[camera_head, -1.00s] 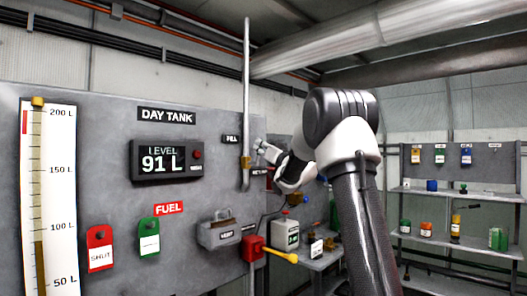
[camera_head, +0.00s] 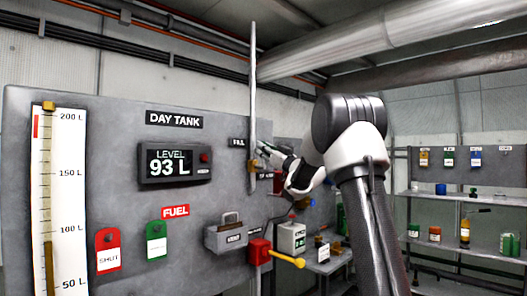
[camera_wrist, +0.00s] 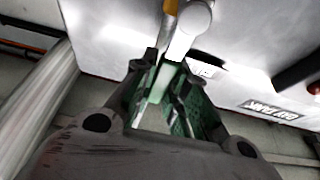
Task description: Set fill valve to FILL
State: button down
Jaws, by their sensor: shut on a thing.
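The fill valve (camera_head: 253,166) is a brass-yellow fitting on the vertical grey pipe of the DAY TANK panel. The FILL label (camera_head: 238,142) is just left of the pipe, and another label, partly hidden, is at lower right. My gripper (camera_head: 267,151) is at the valve, just right of the pipe. In the wrist view its green-padded fingers (camera_wrist: 168,75) are shut on a pale valve lever (camera_wrist: 186,40), with the yellow valve part (camera_wrist: 171,7) beyond. The fingers hide part of the lever; its exact setting is hard to tell.
The level display (camera_head: 173,163) reads 93 L. A tall level gauge (camera_head: 55,200) is at left. Red SHUT (camera_head: 108,250) and green (camera_head: 156,240) tags, a grey box (camera_head: 225,238) and a red-yellow handle (camera_head: 260,251) sit lower. Shelves (camera_head: 460,197) stand at right.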

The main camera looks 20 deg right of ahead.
jog(key=shift+f, duration=0.15)
jog(key=c, duration=1.4)
grip_release()
jog(key=v, duration=1.2)
